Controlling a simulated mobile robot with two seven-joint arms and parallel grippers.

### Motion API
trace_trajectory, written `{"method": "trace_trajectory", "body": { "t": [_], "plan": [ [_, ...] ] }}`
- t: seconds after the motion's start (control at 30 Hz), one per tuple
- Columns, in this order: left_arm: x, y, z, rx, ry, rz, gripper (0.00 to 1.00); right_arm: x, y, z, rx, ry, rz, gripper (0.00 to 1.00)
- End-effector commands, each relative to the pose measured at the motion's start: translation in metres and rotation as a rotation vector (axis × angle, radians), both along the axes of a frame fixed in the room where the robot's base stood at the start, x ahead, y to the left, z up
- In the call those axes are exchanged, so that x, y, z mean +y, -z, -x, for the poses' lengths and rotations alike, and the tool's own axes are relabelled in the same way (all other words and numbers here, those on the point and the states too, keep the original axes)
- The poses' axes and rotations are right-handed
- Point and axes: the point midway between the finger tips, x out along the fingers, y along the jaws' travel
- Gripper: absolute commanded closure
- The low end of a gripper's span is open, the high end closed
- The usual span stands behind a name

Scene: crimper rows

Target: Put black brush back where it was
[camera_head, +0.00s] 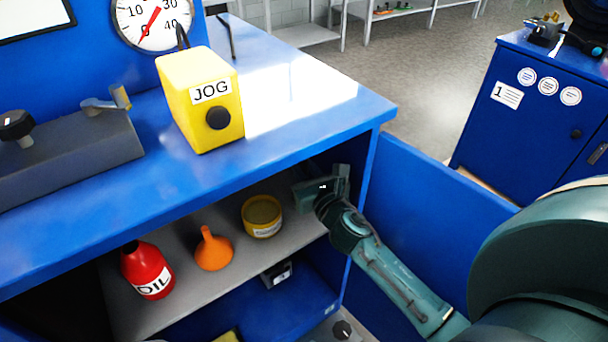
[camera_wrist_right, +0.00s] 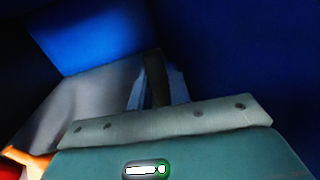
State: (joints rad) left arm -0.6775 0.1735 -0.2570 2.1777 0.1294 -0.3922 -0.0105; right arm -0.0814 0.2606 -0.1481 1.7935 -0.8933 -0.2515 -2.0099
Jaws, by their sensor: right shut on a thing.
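My right gripper (camera_head: 322,188) reaches into the right end of the open cabinet, over the grey shelf (camera_head: 190,292) and under the blue worktop. In the right wrist view, a narrow dark upright thing, which I take to be the black brush (camera_wrist_right: 156,78), stands between the fingers of my right gripper (camera_wrist_right: 158,92), which is shut on it. Its lower part is hidden by the gripper body. In the head view I cannot make the brush out clearly. My left gripper is not in view.
On the shelf stand a yellow tin (camera_head: 262,216), an orange funnel (camera_head: 213,250) and a red oil bottle (camera_head: 147,271), left of my gripper. The open blue door (camera_head: 430,195) is right of my arm. A yellow JOG box (camera_head: 200,100) sits on the worktop (camera_head: 300,105).

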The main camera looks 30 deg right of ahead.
Motion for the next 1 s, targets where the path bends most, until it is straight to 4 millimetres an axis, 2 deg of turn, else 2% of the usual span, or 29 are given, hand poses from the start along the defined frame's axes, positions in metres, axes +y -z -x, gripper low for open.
{"method": "trace_trajectory", "body": {
  "t": [0.03,0.43,0.47,0.7,1.0],
  "plan": [
    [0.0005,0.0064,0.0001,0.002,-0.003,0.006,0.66,0.0004,0.0100,0.0002,0.001,0.000,-0.002,1.00],
    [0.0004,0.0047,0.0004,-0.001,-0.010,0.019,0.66,0.0001,0.0139,0.0001,-0.001,-0.001,0.001,1.00],
    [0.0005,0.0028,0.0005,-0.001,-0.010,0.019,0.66,0.0001,0.0123,0.0002,-0.001,-0.001,0.001,0.79],
    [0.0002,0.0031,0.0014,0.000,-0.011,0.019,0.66,0.0001,0.0120,0.0002,0.000,-0.001,0.001,0.59],
    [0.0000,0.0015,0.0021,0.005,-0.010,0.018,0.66,0.0001,0.0076,0.0003,-0.001,-0.001,0.001,0.59]
  ]
}}
